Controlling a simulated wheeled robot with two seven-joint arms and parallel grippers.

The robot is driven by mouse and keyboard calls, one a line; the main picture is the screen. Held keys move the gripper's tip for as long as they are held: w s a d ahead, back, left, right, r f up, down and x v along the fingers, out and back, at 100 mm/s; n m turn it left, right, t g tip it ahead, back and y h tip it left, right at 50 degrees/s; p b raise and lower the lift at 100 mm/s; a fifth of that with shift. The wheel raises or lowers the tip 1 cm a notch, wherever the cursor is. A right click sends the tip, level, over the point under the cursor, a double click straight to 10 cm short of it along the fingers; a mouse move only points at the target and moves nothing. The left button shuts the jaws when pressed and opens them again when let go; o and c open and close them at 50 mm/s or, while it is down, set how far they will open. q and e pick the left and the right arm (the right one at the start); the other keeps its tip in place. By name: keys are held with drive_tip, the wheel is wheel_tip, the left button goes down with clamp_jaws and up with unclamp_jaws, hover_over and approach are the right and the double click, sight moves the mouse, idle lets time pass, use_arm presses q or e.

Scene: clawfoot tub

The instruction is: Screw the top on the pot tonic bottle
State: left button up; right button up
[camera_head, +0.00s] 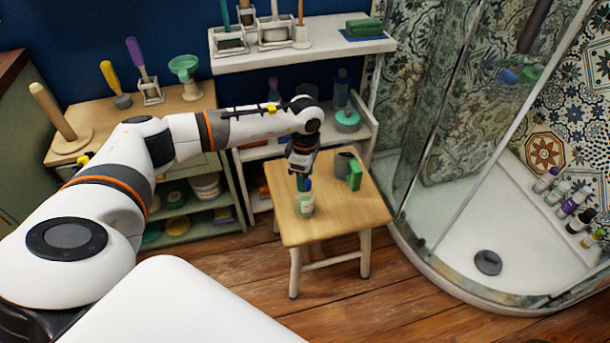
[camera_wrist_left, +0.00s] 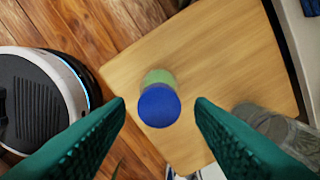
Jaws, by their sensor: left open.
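The pot tonic bottle (camera_head: 305,204), pale green with a light label, stands upright near the front left of the small wooden stool (camera_head: 343,217). Its blue-purple top (camera_head: 309,185) appears to sit on the bottle; how tightly it is seated cannot be told. In the left wrist view the blue top (camera_wrist_left: 159,106) covers most of the green bottle (camera_wrist_left: 158,77). My left gripper (camera_head: 303,183) points down at the top. Its green fingers (camera_wrist_left: 160,105) are open, one on each side of the top in the picture, with gaps on both sides. My right gripper is not in view.
A grey cup (camera_head: 343,163) and a green block (camera_head: 354,176) stand on the stool behind and right of the bottle. White shelves (camera_head: 360,130) stand behind. A glass shower (camera_head: 445,160) is at the right. The stool's front right is bare.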

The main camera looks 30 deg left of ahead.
use_arm(q)
drive_tip(key=shift+r+p, duration=1.45)
drive_tip(key=shift+r, duration=0.8)
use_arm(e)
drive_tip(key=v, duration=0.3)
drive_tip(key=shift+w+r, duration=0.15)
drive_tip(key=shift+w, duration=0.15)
use_arm(q)
wheel_tip(320, 180, up, 12)
drive_tip(key=p, duration=0.1)
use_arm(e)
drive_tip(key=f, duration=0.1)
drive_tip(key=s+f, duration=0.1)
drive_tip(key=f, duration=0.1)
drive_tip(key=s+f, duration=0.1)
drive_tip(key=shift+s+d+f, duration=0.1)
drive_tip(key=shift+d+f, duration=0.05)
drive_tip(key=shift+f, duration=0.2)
use_arm(q)
drive_tip(key=shift+f, duration=0.1)
